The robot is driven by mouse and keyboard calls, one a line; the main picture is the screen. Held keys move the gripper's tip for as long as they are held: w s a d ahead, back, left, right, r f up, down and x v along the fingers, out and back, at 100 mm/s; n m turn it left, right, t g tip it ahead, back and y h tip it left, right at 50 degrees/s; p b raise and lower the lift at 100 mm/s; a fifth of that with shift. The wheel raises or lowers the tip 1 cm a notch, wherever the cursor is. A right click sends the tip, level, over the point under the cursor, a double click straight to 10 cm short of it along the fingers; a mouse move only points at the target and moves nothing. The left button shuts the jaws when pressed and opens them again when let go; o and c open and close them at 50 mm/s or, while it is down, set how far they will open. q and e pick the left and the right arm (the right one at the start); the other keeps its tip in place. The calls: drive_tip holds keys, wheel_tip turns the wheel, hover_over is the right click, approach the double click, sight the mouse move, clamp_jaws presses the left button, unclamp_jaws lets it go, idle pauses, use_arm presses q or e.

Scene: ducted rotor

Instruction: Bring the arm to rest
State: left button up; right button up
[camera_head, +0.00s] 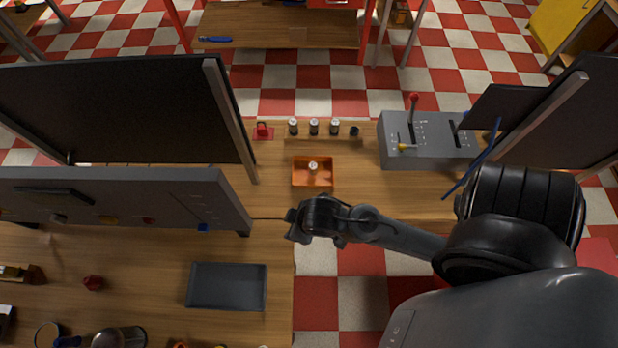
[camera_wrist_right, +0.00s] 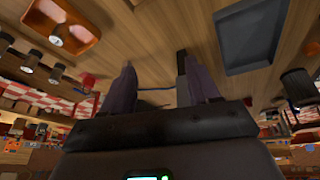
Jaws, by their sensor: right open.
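My right arm comes in from the right in the head view and reaches over the front edge of the table. Its gripper (camera_head: 294,226) hangs near the right end of the grey panel, between the orange tray and the dark tray. In the right wrist view the two fingers (camera_wrist_right: 160,86) stand wide apart. Nothing is clearly held between them; a thin blue line shows beyond them. My left gripper is in neither view.
The orange tray (camera_head: 298,180) holds a small pale cylinder (camera_head: 313,167). The dark tray (camera_head: 227,286) lies empty at the front. A grey panel (camera_head: 120,195) and black board (camera_head: 115,110) stand left. A grey lever box (camera_head: 430,150) stands right. Bare wood surrounds the orange tray.

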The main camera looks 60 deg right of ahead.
drive_tip(key=shift+g, duration=0.3)
drive_tip(key=s, duration=0.1)
drive_tip(key=s+r, duration=0.2)
drive_tip(key=shift+s+d+r, duration=0.15)
drive_tip(key=shift+s+d, duration=0.1)
drive_tip(key=shift+s, duration=0.1)
drive_tip(key=shift+r, duration=0.1)
wheel_tip(320, 180, up, 12)
drive_tip(key=p, duration=1.1)
drive_tip(key=shift+f+p, duration=0.25)
drive_tip(key=shift+p, duration=0.05)
drive_tip(key=shift+f, duration=0.15)
